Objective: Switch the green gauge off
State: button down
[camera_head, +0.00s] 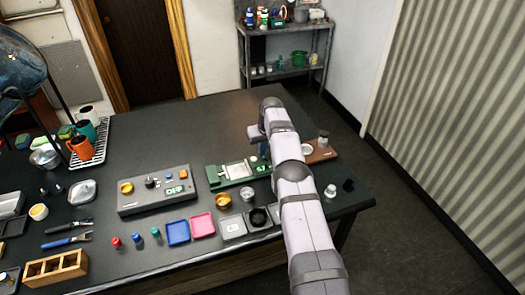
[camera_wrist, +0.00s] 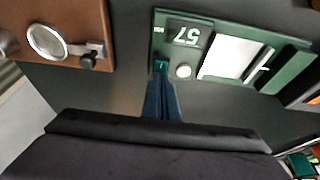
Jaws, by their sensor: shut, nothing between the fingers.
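The green gauge (camera_head: 228,181) lies on the dark table right of centre in the head view. In the wrist view the green gauge (camera_wrist: 287,58) shows a lit display (camera_wrist: 187,34) that reads 57 upside down. It also has a pale window, a round white knob (camera_wrist: 183,71) and a small lit teal button (camera_wrist: 161,66) at its corner. My gripper (camera_wrist: 162,78) is shut and empty, with its blue fingertips at or just over the teal button. I cannot tell whether they touch it. In the head view my arm hides part of the gauge's right end.
A brown board (camera_wrist: 75,15) with a metal ring and dark knob lies beside the gauge. A grey control box (camera_head: 154,196) stands left of it. Cups, trays (camera_head: 178,232) and small parts fill the front. The table's back middle is clear.

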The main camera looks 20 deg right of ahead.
jog(key=shift+s+f+b, duration=0.1)
jog(key=shift+f+b, duration=0.2)
jog(key=shift+s+a+f, duration=0.1)
jog(key=shift+f, duration=0.15)
jog(key=shift+s+f+b, duration=0.15)
jog(key=shift+f+b, duration=0.05)
jog(key=shift+b, duration=1.2)
jog(key=shift+s+b, duration=0.7)
jog(key=shift+b, duration=1.05)
jog(key=shift+r, duration=0.15)
jog(key=shift+r+p, duration=0.45)
jog(key=shift+r, duration=0.1)
notch_tip(320, 180, up, 5)
jog(key=shift+f+p, duration=0.2)
jog(key=shift+p, duration=0.9)
jog(key=b+v, duration=0.3)
jog(key=v, duration=0.6)
jog(key=shift+r, duration=0.2)
